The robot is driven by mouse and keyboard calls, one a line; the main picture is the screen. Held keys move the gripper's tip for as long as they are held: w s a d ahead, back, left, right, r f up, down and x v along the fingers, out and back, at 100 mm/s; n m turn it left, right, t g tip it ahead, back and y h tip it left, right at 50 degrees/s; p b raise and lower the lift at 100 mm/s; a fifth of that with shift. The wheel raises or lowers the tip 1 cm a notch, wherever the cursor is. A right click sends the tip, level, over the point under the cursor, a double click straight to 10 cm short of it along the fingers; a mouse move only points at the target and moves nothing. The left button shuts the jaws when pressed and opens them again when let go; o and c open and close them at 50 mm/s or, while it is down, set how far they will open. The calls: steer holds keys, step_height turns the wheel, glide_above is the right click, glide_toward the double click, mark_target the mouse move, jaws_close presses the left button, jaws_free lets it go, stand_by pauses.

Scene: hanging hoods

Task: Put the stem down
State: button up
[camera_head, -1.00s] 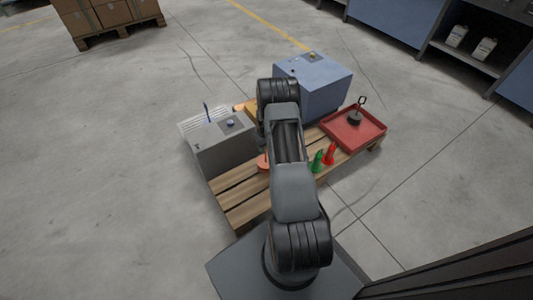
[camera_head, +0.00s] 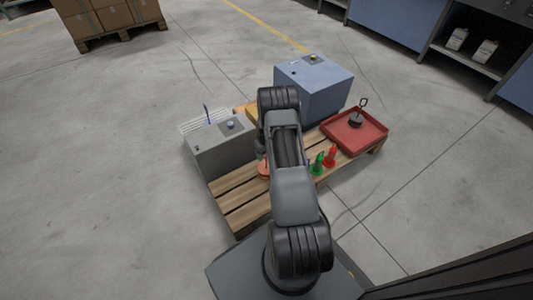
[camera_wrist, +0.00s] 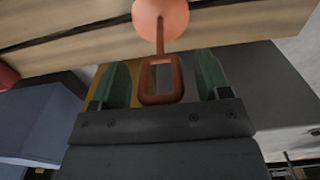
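An orange-red stem with a round pale-orange disc and a rectangular loop handle (camera_wrist: 160,92) shows in the wrist view. Its disc (camera_wrist: 161,14) appears against the wooden pallet planks; I cannot tell for sure that it touches them. My gripper (camera_wrist: 163,80) is open. Its two green fingers stand on either side of the loop, with a small gap at each side. In the head view the orange disc (camera_head: 263,171) shows at the pallet's left front, partly behind my arm, which hides most of my gripper.
The pallet (camera_head: 240,200) carries a grey box (camera_head: 222,152), a blue box (camera_head: 325,92) and a red tray (camera_head: 368,140) holding a dark looped piece (camera_head: 356,119). A green cone (camera_head: 318,163) and a red cone (camera_head: 331,156) stand right of my arm. The floor left is clear.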

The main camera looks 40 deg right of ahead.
step_height(320, 180, up, 12)
steer(key=p, duration=0.4)
steer(key=shift+f+p, duration=0.2)
steer(key=shift+p, duration=0.2)
steer(key=s+a+r+t, duration=0.1)
steer(key=a+r, duration=0.5)
steer(key=r, duration=0.3)
steer(key=s+a+r, duration=0.2)
steer(key=a+r, duration=0.4)
steer(key=r, duration=0.4)
steer(key=s+a+r+t, duration=0.1)
steer(key=s+a+r, duration=0.3)
steer(key=s+a, duration=0.2)
steer(key=s+a+r, duration=0.5)
steer(key=s+a, duration=0.1)
steer(key=s, duration=0.4)
steer(key=shift+s+n+t, duration=0.3)
steer(key=shift+t, duration=0.1)
steer(key=shift+r, duration=0.1)
